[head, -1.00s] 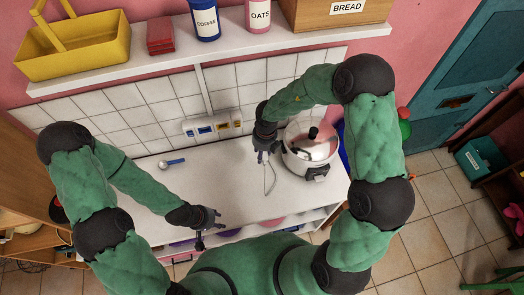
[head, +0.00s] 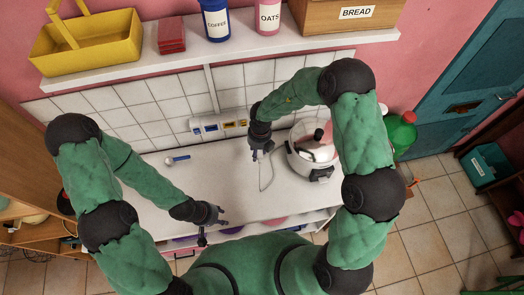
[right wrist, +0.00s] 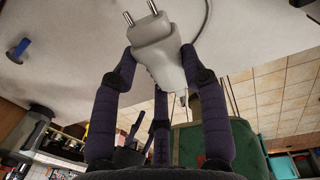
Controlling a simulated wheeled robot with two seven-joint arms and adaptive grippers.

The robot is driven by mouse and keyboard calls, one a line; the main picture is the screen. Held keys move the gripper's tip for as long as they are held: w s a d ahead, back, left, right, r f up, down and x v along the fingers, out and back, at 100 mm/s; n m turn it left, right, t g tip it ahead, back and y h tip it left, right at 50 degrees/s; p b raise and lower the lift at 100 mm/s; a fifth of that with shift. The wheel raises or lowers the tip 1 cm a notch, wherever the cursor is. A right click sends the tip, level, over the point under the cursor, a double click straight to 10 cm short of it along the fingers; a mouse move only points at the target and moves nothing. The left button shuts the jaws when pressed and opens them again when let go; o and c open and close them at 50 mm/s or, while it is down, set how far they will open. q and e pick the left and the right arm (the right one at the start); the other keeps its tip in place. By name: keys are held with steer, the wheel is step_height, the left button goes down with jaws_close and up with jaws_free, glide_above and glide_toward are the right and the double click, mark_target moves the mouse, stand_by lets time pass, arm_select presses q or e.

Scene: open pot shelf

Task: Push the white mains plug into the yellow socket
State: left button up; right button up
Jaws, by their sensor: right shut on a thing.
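The white mains plug (right wrist: 153,45) is held between the fingers of my right gripper (right wrist: 158,66), its two metal pins pointing away from the gripper. A cable runs near it. In the head view my right gripper (head: 259,152) is above the counter, just right of and in front of the wall socket strip (head: 203,127). The plug is too small to make out there. The yellow socket (head: 229,125) is on this strip, with a blue one (head: 211,127) to its left; the strip's right end is partly hidden by my right arm. My left gripper (head: 212,215) is low over the counter's front edge; its jaws are unclear.
A blue-handled utensil (head: 177,159) lies at left. A shelf (head: 190,59) with a yellow basket (head: 85,50) and canisters hangs above. The counter's middle (head: 210,180) is clear.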

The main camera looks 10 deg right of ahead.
steer(key=w+a+p, duration=0.3)
steer(key=w+a, duration=0.4)
steer(key=a, duration=0.3)
stand_by(0.9)
stand_by(0.4)
steer(key=shift+n+p, duration=0.8)
steer(key=shift+p, duration=0.15)
steer(key=shift+d+r+p, duration=0.1)
steer(key=shift+d+p, duration=0.15)
steer(key=shift+p, duration=0.05)
steer(key=shift+w, duration=0.25)
stand_by(0.4)
steer(key=shift+w, duration=0.55)
